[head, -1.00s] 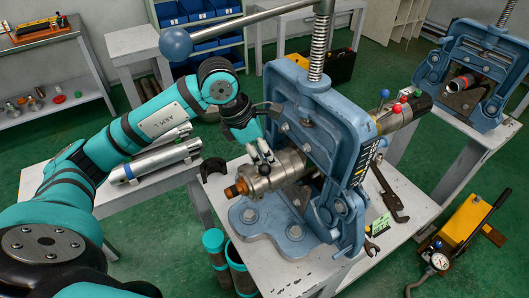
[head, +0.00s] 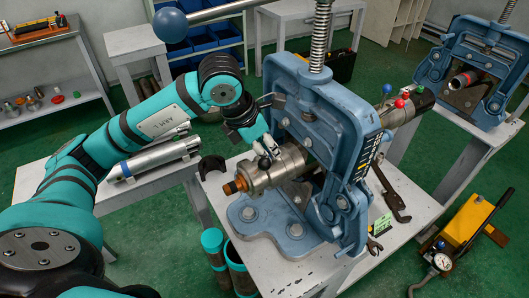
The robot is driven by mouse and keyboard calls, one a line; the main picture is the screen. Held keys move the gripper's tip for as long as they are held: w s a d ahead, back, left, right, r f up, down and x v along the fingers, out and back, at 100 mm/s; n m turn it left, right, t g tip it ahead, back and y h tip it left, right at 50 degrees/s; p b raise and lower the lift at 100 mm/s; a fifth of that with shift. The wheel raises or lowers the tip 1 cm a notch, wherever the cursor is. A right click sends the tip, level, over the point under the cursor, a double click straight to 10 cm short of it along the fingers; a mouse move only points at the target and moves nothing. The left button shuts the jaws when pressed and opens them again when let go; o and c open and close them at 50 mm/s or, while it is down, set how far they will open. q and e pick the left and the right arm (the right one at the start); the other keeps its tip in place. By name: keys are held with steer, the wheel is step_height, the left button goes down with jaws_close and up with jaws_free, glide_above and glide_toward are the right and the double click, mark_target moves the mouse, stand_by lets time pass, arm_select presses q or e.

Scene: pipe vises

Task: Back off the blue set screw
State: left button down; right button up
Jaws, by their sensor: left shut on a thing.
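A thick metal cylinder (head: 287,163) with an orange-brown tip lies through the blue pipe vise (head: 325,110). My left gripper (head: 267,155) is at the top of the cylinder's near part, and its fingers look closed there. What lies between the fingertips is too small to make out. Past the vise, a blue ball-headed knob (head: 387,89) and a red ball-headed knob (head: 400,103) stand up from the far part of the same assembly. I cannot tell whether the blue one is the set screw. My right gripper is not in view.
The vise handle's blue ball (head: 170,24) is at upper left. Wrenches (head: 391,195) lie on the vise table (head: 215,180). Another blue vise (head: 475,75) stands at right. A yellow pump (head: 467,225) is on the floor. Silver tubes (head: 155,160) lie on the left bench.

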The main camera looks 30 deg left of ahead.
arm_select(q)
steer(key=n+b, duration=0.1)
steer(key=n, duration=0.1)
steer(key=n+y+b, duration=0.1)
steer(key=n, duration=0.1)
steer(key=shift+d+n+t+y, duration=0.2)
steer(key=shift+n+t+y, duration=0.1)
steer(key=shift+t, duration=0.1)
steer(key=shift+s+d+n+y+b, duration=0.1)
steer(key=shift+n+y+b, duration=0.45)
steer(key=shift+n, duration=1.05)
steer(key=shift+y, duration=0.25)
steer(key=c, duration=1.2)
jaws_free()
steer(key=shift+r, duration=0.1)
steer(key=shift+r, duration=0.35)
steer(key=v, duration=0.6)
steer(key=shift+s+r, duration=0.25)
